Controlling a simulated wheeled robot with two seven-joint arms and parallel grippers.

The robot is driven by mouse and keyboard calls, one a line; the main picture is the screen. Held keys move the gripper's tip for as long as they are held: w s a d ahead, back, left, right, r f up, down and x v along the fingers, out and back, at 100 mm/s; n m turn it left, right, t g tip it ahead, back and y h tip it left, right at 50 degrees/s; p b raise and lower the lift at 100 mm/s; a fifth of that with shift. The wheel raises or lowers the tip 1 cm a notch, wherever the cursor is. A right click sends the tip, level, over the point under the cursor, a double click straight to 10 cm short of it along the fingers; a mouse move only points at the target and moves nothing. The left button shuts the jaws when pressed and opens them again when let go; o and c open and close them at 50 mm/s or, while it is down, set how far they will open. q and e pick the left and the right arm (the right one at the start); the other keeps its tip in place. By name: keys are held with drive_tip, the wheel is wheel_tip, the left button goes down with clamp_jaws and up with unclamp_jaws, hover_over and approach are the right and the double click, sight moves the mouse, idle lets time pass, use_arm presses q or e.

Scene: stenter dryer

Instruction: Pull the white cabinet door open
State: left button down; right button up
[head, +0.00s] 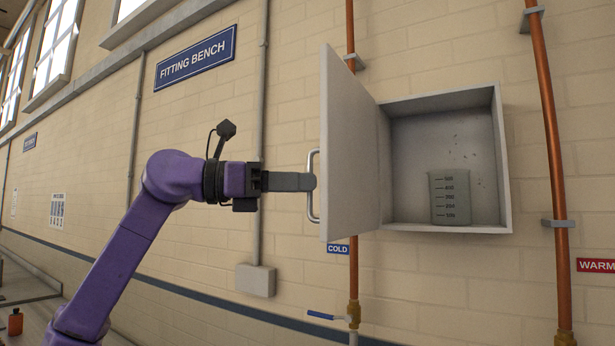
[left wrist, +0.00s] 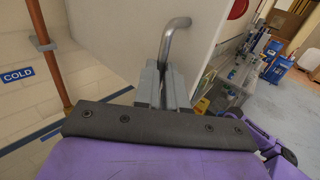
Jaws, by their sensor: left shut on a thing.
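The white cabinet (head: 505,165) is on the brick wall, and its door (head: 350,150) stands wide open, swung out on the left side. The door also fills the top middle of the left wrist view (left wrist: 125,40). A metal bar handle (head: 311,205) is on the door's outer face; it shows in the left wrist view (left wrist: 173,35) too. My left gripper (head: 312,181) is shut on the handle, with its fingers (left wrist: 165,85) around the bar. A grey graduated beaker (head: 450,197) stands upright inside the cabinet. My right gripper is not in view.
Copper pipes run up the wall left (head: 353,270) and right (head: 550,130) of the cabinet. A blue-handled valve (head: 328,316) is below the door. A grey conduit box (head: 256,280) is on the wall below my left gripper.

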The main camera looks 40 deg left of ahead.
use_arm(q)
drive_tip(key=shift+w+r, duration=0.1)
drive_tip(key=shift+w, duration=0.1)
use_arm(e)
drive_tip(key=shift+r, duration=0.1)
use_arm(q)
drive_tip(key=c, duration=1.5)
unclamp_jaws()
drive_tip(key=o, duration=0.3)
drive_tip(key=shift+w+d+f, duration=0.15)
drive_tip(key=shift+w, duration=0.35)
drive_tip(key=shift+w+d+f, duration=0.1)
drive_tip(key=shift+w, duration=0.35)
drive_tip(key=b+v, duration=0.3)
drive_tip(key=v, duration=0.8)
drive_tip(key=shift+s+r, duration=0.15)
drive_tip(key=shift+r, duration=0.05)
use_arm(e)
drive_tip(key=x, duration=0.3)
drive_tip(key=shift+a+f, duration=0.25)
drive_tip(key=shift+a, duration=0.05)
use_arm(q)
drive_tip(key=shift+s+a, duration=0.1)
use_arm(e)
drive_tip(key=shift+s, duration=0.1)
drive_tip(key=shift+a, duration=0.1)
